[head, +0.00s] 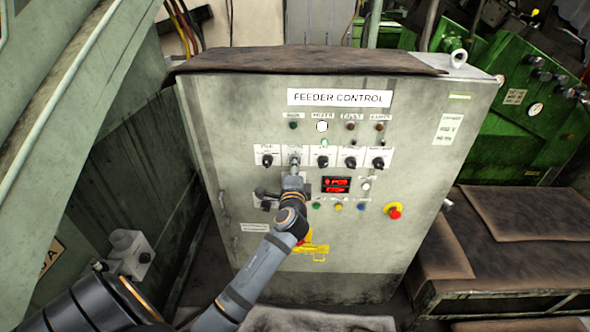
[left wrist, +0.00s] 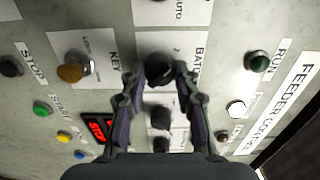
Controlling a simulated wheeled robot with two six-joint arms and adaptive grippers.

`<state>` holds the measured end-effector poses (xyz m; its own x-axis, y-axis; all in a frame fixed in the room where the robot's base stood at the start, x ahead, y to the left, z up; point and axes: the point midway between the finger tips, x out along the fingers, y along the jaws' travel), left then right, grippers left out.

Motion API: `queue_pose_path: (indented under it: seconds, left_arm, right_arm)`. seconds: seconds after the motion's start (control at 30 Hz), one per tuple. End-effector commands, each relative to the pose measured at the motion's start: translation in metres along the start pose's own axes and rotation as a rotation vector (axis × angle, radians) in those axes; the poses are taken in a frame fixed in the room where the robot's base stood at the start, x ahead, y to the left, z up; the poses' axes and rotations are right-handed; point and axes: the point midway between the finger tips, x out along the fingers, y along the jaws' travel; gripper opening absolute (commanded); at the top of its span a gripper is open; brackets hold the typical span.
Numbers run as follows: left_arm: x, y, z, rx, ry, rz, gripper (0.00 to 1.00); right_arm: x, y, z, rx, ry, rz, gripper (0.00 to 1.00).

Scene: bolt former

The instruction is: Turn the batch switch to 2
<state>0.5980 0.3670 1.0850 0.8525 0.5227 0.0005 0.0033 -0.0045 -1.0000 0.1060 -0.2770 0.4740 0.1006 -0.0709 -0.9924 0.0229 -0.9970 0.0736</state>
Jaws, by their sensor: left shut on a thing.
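The batch switch is a black rotary knob (left wrist: 159,68) on a white plate (left wrist: 185,43) lettered "BATCH", with a "2" legible beside the knob. In the left wrist view it sits between the two fingertips of my left gripper (left wrist: 160,80), which is shut on it. In the head view my left gripper (head: 293,173) reaches up to the second plate from the left in the selector row and hides most of that knob. The knob's exact pointer direction is hard to tell. My right gripper is not in view.
The grey feeder control cabinet (head: 225,130) carries neighbouring selector knobs (head: 323,161) close on the right and one (head: 267,160) on the left. A red display (head: 336,184), coloured buttons and a red emergency stop (head: 395,212) lie below. Green machinery (head: 520,130) stands at right.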

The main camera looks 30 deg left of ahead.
Motion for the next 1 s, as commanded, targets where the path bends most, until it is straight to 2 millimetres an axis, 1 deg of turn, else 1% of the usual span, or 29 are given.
queue_pose_path:
  seconds: [0.43, 0.47, 0.6, 0.63, 0.87, 0.93, 1.0]
  left_arm:
    - [0.000, 0.001, 0.000, -0.011, -0.001, 0.002, 0.00]
    - [0.000, 0.001, 0.000, -0.011, -0.001, 0.002, 0.33]
    - [0.000, 0.000, 0.000, -0.010, 0.000, 0.001, 0.52]
    - [0.000, 0.000, 0.000, -0.010, 0.000, 0.001, 0.53]
    - [0.000, 0.000, 0.000, -0.010, 0.000, 0.001, 0.53]
    - [-0.003, 0.001, 0.000, -0.010, 0.000, 0.002, 0.53]
    - [-0.011, 0.001, 0.000, -0.011, 0.001, 0.002, 0.53]
  right_arm:
    - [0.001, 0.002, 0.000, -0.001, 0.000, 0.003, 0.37]
    - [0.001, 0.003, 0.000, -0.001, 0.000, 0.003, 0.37]
    - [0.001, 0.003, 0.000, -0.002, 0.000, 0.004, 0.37]
    - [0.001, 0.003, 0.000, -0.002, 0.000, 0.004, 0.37]
    - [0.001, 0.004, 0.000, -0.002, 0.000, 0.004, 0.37]
    - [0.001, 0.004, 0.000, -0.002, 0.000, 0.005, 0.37]
    - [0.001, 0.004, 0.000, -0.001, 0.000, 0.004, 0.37]
